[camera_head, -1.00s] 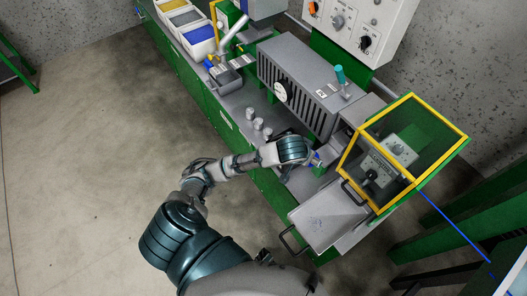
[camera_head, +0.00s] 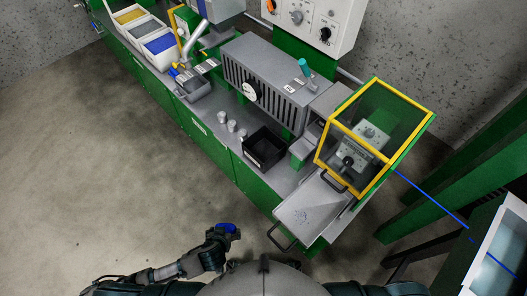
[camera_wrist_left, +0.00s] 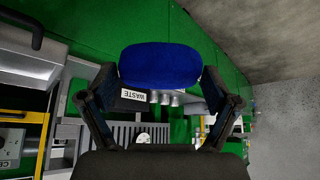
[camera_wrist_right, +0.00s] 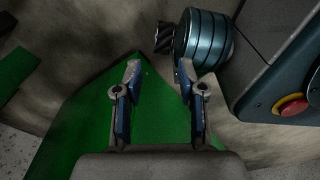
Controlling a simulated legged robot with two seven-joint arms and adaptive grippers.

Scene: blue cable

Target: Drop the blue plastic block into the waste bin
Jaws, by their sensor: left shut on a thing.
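The blue plastic block (camera_head: 230,228) is between the fingers of my left gripper (camera_head: 222,233), low in the head view and in front of the bench. In the left wrist view the block (camera_wrist_left: 160,64) is a rounded blue shape across the fingertips of the left gripper (camera_wrist_left: 161,82), which is shut on it. The waste bin (camera_head: 266,150) is a black open box on the bench, up and to the right of the block. Its "WASTE" label (camera_wrist_left: 133,95) shows in the left wrist view, partly behind the block. My right gripper (camera_wrist_right: 159,72) is open and empty.
The green bench (camera_head: 210,130) bears small grey cups (camera_head: 232,126), a grey ribbed machine (camera_head: 268,82) and a yellow-framed guard (camera_head: 375,125). A grey metal tray (camera_head: 312,205) with a handle sticks out right of the bin. The floor before the bench is clear.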

